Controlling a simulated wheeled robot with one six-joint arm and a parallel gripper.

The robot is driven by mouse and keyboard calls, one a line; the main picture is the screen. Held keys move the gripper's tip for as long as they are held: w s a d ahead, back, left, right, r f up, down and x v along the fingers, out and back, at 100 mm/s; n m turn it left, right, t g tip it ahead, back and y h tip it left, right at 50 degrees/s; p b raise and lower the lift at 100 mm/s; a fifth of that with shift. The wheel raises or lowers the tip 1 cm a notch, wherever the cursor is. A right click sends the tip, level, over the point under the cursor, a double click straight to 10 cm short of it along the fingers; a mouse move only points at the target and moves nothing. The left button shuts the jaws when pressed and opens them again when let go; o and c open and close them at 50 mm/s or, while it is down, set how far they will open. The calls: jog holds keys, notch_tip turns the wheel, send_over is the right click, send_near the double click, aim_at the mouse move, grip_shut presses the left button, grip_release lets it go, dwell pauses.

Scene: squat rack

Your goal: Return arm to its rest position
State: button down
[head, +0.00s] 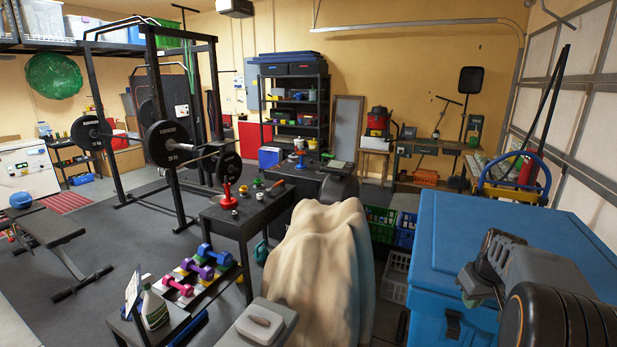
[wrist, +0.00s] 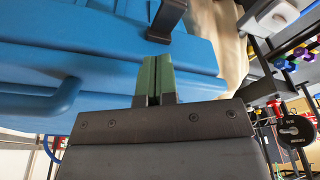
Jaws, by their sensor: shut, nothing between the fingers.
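My gripper (head: 472,299) shows at the lower right of the head view, at the end of my dark arm. It is in front of and over the big blue chest (head: 465,235). In the wrist view my gripper (wrist: 155,78) has its two green fingers pressed together with nothing between them. The blue chest's lid and side (wrist: 90,50) fill the upper left of the wrist view, behind the fingers. I cannot tell how far the fingertips are from the chest. Part of the chest is hidden by my arm.
A beige draped cover (head: 322,265) stands left of the chest. A dark bench (head: 247,215) and a dumbbell rack (head: 205,278) are further left. The squat rack with its barbell (head: 187,146) stands behind. Crates (head: 382,222) sit on the floor behind the cover.

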jog(key=shift+r, duration=0.55)
jog(key=s+a+r+t, duration=0.1)
jog(key=s+a, duration=0.7)
jog(key=a, duration=0.3)
jog(key=s+a+r+t, duration=0.1)
jog(key=s+a, duration=0.8)
jog(key=a, duration=0.3)
jog(key=shift+s+r+m, duration=0.2)
jog(key=shift+s+m, duration=0.05)
jog(key=shift+m, duration=0.15)
